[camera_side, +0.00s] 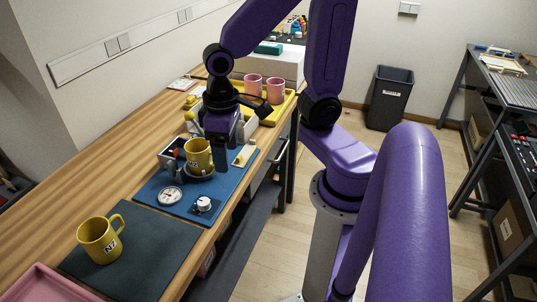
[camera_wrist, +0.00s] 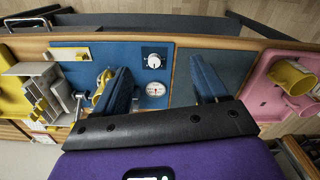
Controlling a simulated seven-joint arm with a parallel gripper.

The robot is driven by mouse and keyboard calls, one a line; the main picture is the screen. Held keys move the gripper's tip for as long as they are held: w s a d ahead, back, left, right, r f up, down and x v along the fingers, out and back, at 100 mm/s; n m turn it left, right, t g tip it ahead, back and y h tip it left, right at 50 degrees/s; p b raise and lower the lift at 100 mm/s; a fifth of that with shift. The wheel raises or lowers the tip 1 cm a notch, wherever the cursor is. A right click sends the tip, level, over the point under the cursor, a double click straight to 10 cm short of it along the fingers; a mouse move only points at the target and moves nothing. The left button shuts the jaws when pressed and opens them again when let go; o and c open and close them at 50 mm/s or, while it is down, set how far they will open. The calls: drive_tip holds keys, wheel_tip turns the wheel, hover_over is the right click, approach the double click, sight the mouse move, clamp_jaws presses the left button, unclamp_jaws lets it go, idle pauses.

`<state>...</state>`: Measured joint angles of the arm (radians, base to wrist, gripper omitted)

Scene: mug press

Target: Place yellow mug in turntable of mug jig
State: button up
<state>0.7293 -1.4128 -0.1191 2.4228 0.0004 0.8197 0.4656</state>
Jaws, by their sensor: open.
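A yellow mug (camera_side: 199,153) stands upright at the grey round turntable (camera_side: 200,174) of the mug jig, on the blue board (camera_side: 150,191). How fully it is seated I cannot tell. My gripper (camera_side: 222,160) is open and beside this mug, to its right in the side view. In the wrist view, the gap between my fingers (camera_wrist: 163,85) is empty of any mug, and the left finger partly hides the yellow mug (camera_wrist: 103,86). Another yellow mug (camera_side: 100,241), marked N7, stands upright on the dark mat (camera_side: 143,270).
A gauge (camera_side: 170,195) and a knob (camera_side: 204,204) sit on the blue board's front part. A yellow tray (camera_side: 286,103) with two pink mugs (camera_side: 275,91) stands beyond the jig.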

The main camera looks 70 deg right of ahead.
drive_tip(key=s+r+n, duration=0.1)
drive_tip(key=s+n, duration=0.9)
drive_tip(key=shift+a+r, duration=0.4)
